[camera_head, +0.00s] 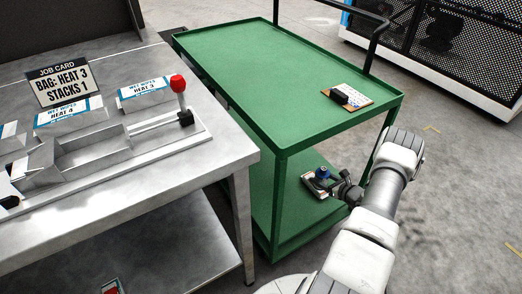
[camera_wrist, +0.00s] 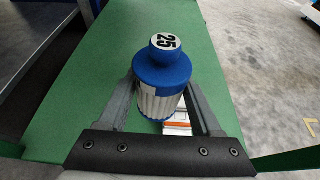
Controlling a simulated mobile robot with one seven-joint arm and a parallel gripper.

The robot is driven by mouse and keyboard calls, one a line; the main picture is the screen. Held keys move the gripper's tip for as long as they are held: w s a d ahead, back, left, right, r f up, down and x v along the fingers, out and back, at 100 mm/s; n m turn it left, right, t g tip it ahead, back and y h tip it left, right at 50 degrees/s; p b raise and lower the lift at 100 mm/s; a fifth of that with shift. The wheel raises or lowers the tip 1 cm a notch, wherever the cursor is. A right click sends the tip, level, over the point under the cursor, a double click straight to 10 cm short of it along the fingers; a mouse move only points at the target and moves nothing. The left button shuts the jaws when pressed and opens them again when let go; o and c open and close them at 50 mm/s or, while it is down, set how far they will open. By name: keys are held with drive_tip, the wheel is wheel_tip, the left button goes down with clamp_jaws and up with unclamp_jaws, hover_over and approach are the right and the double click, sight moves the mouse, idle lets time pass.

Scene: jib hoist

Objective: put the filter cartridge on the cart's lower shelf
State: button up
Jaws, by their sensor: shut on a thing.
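The filter cartridge (camera_wrist: 162,80) is a white pleated cylinder with a blue cap and a round knob marked 25. My gripper (camera_wrist: 165,95) is shut on it, with one finger on each side, and it stands upright in the wrist view. In the head view the cartridge (camera_head: 322,173) shows small at the end of my arm, over the green cart's lower shelf (camera_head: 290,205). My gripper (camera_head: 330,183) reaches in below the cart's top shelf (camera_head: 290,75). I cannot tell whether the cartridge's base touches the shelf; its bottom is partly hidden.
A clipboard (camera_head: 350,97) lies on the top shelf. A metal workbench (camera_head: 215,150) with wipes boxes stands close at left. Cart corner posts (camera_head: 277,205) flank my arm. Open floor is at right.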

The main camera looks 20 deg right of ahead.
drive_tip(key=shift+w, duration=0.25)
drive_tip(key=shift+w+a+f, duration=0.1)
drive_tip(key=shift+w+a, duration=0.1)
drive_tip(key=b, duration=0.3)
hover_over(289, 206)
wheel_tip(289, 206, down, 7)
drive_tip(key=shift+s+r, duration=0.1)
drive_tip(key=shift+r, duration=0.05)
drive_tip(key=shift+f+b, duration=0.95)
drive_tip(key=shift+f, duration=1.05)
drive_tip(key=shift+f, duration=0.2)
drive_tip(key=o, duration=1.5)
drive_tip(key=shift+r, duration=0.1)
